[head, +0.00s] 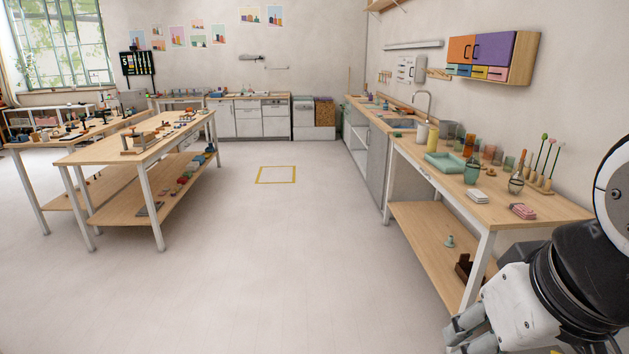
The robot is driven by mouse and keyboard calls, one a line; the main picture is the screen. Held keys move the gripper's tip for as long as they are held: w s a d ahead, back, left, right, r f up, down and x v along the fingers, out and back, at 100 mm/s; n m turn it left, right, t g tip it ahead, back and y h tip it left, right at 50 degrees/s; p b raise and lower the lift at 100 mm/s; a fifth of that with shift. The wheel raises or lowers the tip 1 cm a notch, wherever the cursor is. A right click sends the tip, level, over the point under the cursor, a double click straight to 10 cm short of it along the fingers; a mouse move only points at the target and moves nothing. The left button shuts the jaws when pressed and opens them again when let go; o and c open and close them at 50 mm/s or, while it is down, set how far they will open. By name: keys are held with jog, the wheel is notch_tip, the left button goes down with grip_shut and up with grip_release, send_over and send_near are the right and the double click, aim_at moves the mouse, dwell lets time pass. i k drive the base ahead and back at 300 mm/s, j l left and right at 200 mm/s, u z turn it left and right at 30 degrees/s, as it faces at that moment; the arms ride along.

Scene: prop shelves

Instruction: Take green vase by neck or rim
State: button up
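A green vase (472,170) with a narrower neck stands upright on the wooden table at the right, near the table's left edge and just right of a pale green tray (446,161). My gripper (464,335) is at the bottom right, low in front of the table and well apart from the vase. Its fingers point to the left and are partly cut off by the frame's lower edge. No object shows in it, but its opening is not clear.
The right table (478,209) also holds amber glasses (497,158), a whisk (516,183), a pale stack (478,196) and pink blocks (523,211). Its lower shelf (430,226) holds small items. Open floor lies left, before another workbench (150,150).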

aim_at(473, 167)
jog(key=i, duration=1.9)
jog(key=i+z, duration=0.4)
jog(key=i+j+z, duration=0.25)
jog(key=i+z, duration=0.15)
jog(key=i+j+z, duration=0.65)
jog(key=z, duration=0.15)
jog(key=i+j+z, duration=0.2)
jog(key=z, duration=0.15)
jog(key=i+j+z, duration=0.15)
jog(key=j+z, duration=0.15)
jog(key=i+j+z, duration=0.1)
jog(key=j+z, duration=0.25)
jog(key=i+j+z, duration=0.1)
jog(key=j+z, duration=0.25)
jog(key=j, duration=0.1)
